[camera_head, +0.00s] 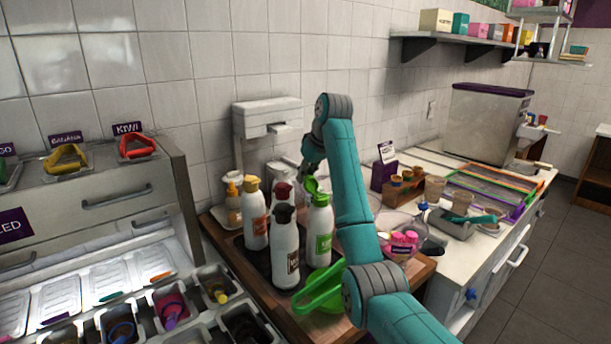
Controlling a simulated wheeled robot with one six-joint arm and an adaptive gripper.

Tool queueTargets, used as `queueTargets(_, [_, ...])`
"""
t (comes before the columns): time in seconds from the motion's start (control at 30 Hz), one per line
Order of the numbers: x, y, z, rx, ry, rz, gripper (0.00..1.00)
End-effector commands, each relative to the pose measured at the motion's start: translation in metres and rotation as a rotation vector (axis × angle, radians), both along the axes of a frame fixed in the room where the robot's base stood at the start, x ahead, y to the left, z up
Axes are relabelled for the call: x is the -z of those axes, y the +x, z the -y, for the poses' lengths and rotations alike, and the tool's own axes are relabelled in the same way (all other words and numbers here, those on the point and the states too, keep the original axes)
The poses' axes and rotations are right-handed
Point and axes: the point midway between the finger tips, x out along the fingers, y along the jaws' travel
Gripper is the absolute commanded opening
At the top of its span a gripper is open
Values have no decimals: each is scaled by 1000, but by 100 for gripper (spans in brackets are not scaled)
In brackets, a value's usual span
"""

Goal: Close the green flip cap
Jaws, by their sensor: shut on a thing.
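The white bottle with the green label (320,236) stands upright at the right of a group of topping bottles. Its green flip cap (312,187) is on top, with the lid part tilted up and to the left. My gripper (308,176) is at the cap from above and behind, with its fingers small and partly hidden by my teal arm. It is shut, at the lid of the green cap. The exact contact is too small to see clearly.
A clear bowl with pink items (402,242) is at the right. A dispenser (266,117) hangs behind.

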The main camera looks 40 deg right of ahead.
Motion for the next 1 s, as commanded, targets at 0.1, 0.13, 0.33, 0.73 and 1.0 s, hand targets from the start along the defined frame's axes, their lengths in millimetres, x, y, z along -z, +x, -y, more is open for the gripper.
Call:
queueTargets(0.1, [3,-5,2,3,4,68,0])
queueTargets(0.13, [3,-7,1,1,5,90,0])
queueTargets(0.33, [0,-16,2,4,12,265,0])
queueTargets(0.73, [-2,-36,3,5,27,640,0])
queueTargets(1.0, [1,-49,4,6,35,893,0])
